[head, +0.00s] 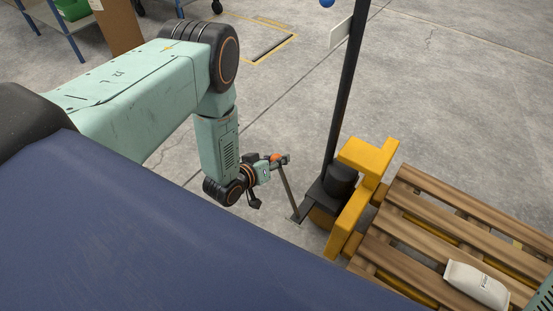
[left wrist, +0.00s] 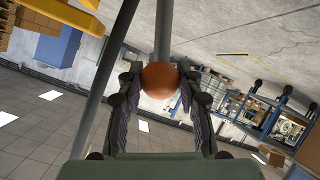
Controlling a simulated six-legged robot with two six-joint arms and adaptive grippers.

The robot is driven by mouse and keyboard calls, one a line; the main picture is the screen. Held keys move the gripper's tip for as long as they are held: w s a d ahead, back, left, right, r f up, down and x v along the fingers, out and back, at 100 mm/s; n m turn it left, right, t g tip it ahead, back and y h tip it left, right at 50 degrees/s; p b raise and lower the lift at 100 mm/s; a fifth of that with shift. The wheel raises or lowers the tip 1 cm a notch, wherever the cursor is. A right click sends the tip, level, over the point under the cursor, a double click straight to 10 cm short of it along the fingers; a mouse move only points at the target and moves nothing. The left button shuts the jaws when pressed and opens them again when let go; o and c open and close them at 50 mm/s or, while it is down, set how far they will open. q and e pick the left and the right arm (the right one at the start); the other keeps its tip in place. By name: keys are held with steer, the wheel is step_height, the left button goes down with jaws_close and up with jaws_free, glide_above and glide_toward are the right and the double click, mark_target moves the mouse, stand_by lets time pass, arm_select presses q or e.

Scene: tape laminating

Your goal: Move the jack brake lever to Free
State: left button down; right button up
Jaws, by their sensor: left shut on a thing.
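The jack's brake lever (head: 289,192) is a thin grey rod slanting up and left from the dark foot of the yellow pallet jack (head: 349,222). An orange ball knob caps it; in the left wrist view the knob (left wrist: 160,78) sits between the two fingers, with the rod running away behind it. My left gripper (head: 280,160) is shut on the knob, left of the jack's black column (head: 345,95). The gripper partly covers the knob in the head view. I see no readable Free marking. My right gripper is not in view.
A wooden pallet (head: 415,236) with a white bag (head: 476,286) on it lies right of the jack. Shelving stands at the upper left. Concrete floor beyond the jack is clear.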

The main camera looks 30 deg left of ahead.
arm_select(q)
steer(key=shift+a, duration=0.35)
steer(key=c, duration=0.9)
jaws_free()
steer(key=shift+f, duration=0.1)
steer(key=shift+o, duration=0.2)
steer(key=shift+d, duration=0.15)
steer(key=v, duration=1.2)
steer(key=shift+d, duration=0.1)
